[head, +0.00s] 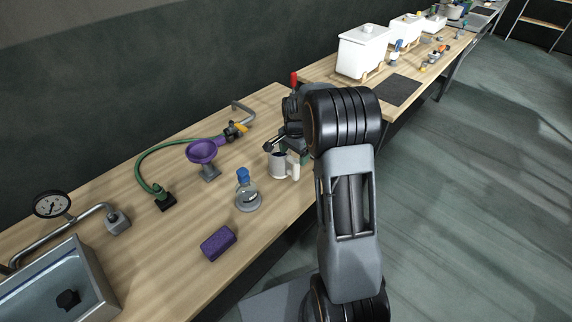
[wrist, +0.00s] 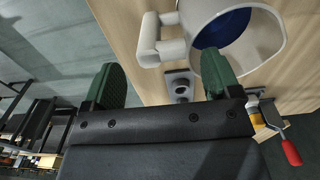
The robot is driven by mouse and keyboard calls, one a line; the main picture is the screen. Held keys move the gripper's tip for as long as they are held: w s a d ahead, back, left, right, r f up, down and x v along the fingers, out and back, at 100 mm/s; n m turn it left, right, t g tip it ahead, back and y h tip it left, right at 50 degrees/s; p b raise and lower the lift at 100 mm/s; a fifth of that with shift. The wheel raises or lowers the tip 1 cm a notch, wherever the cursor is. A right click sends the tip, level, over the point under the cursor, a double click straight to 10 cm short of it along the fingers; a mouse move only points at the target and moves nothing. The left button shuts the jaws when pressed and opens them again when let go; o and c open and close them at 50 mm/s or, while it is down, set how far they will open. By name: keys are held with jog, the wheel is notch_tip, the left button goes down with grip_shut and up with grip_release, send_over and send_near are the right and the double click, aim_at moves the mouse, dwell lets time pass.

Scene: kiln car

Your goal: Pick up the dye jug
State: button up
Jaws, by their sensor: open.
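The dye jug (head: 280,165) is a white jug with a side handle, standing on the wooden bench in the head view. In the wrist view the jug (wrist: 275,52) shows a dark blue inside, and its white handle (wrist: 150,40) points left. My gripper (wrist: 164,80) is open, with its two green-padded fingers apart. The handle lies beyond the fingertips, roughly in line with the gap between them. The right finger overlaps the jug's body in the picture; I cannot tell whether they touch. In the head view my arm partly hides the gripper.
A red-handled clamp (wrist: 288,148) is close by on the right. A metal sink (head: 95,262) is at far left.

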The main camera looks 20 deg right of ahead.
aim_at(293, 159)
jog(key=shift+a+f+p, duration=0.1)
jog(key=shift+f+p, duration=0.5)
jog(key=shift+f, duration=2.25)
grip_shut()
